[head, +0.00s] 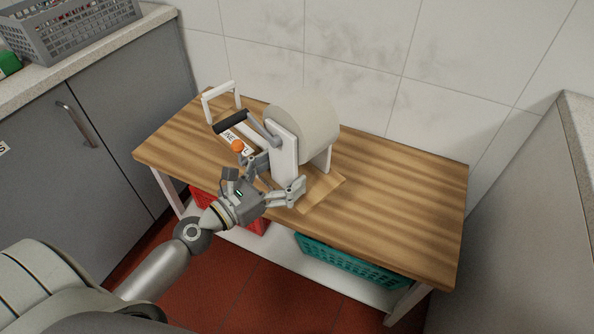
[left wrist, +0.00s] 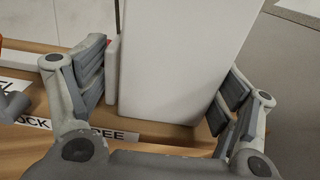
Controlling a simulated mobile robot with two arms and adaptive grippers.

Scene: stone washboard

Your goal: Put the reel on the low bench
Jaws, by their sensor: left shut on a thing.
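The reel (head: 303,122) has a pale grey drum between white upright plates, a crank with a black grip, an orange knob and a wooden base with a printed label. It is upright over the wooden top of the low bench (head: 400,195); I cannot tell for sure whether its base touches the top. My left gripper (head: 275,180) is shut on the near white upright plate of the reel. In the left wrist view, the fingers of the gripper (left wrist: 165,95) stand on both sides of the white plate (left wrist: 170,70). My right gripper is not in view.
A red crate (head: 252,222) and a teal crate (head: 350,262) sit under the bench top. Grey cabinets (head: 100,120) with a counter and a grey basket (head: 75,25) stand at left. A tiled wall is behind. The right part of the bench top is clear.

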